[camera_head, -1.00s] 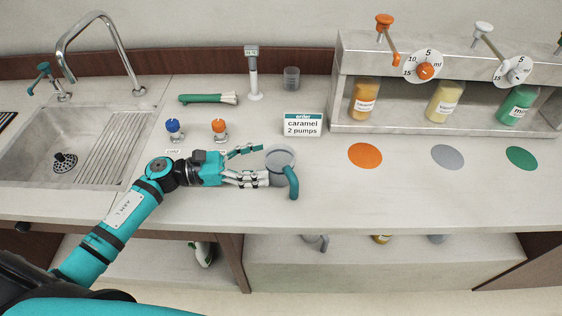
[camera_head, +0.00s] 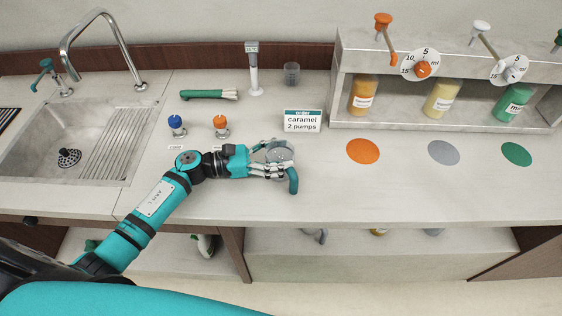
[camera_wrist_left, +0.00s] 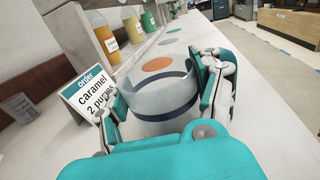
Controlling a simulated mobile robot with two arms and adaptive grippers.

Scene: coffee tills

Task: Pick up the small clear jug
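A round, open-topped clear-grey jug (camera_head: 281,152) with a teal handle stands upright on the counter, left of the orange disc. In the left wrist view the jug (camera_wrist_left: 160,97) has a dark band around its lower part and fills the space between the fingers. My left gripper (camera_head: 279,160) is around the jug at counter height, one finger on each side. Its fingers are spread in the left wrist view (camera_wrist_left: 162,88); I cannot tell whether they touch the wall. My right gripper is not in view.
The order card (camera_head: 302,121), reading caramel 2 pumps, stands just behind the jug. The counter is free to the right.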

